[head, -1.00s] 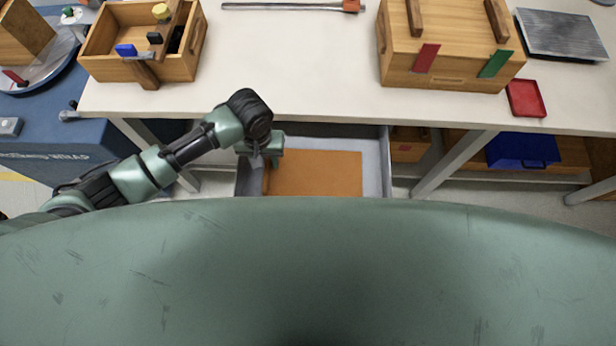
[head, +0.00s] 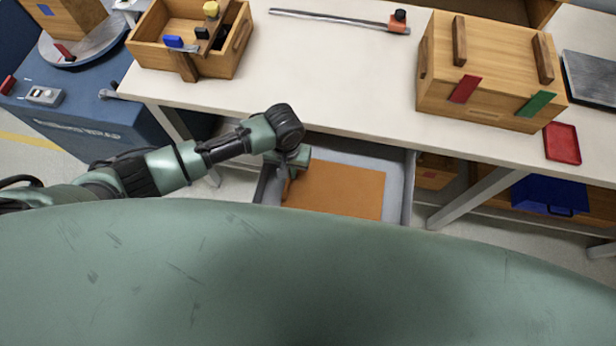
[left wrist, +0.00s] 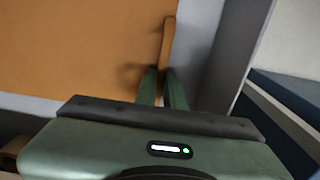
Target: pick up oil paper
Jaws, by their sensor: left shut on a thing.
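The oil paper (head: 340,190) is a flat orange-brown sheet lying in an open grey drawer (head: 408,190) under the table. My left gripper (head: 291,172) reaches down into the drawer at the sheet's left edge. In the left wrist view the oil paper (left wrist: 70,50) fills the upper left. There my left gripper's green fingers (left wrist: 162,84) are closed on a narrow orange-brown strip, which looks like a raised edge of the paper. The lower front part of the sheet is hidden behind my own body. My right gripper is not in view.
The white table (head: 330,75) spans above the drawer. On it are an open wooden box (head: 150,52), a closed wooden box (head: 485,75), a metal clamp bar (head: 330,18) and a red tray (head: 562,143). A blue bin (head: 548,194) sits below at the right.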

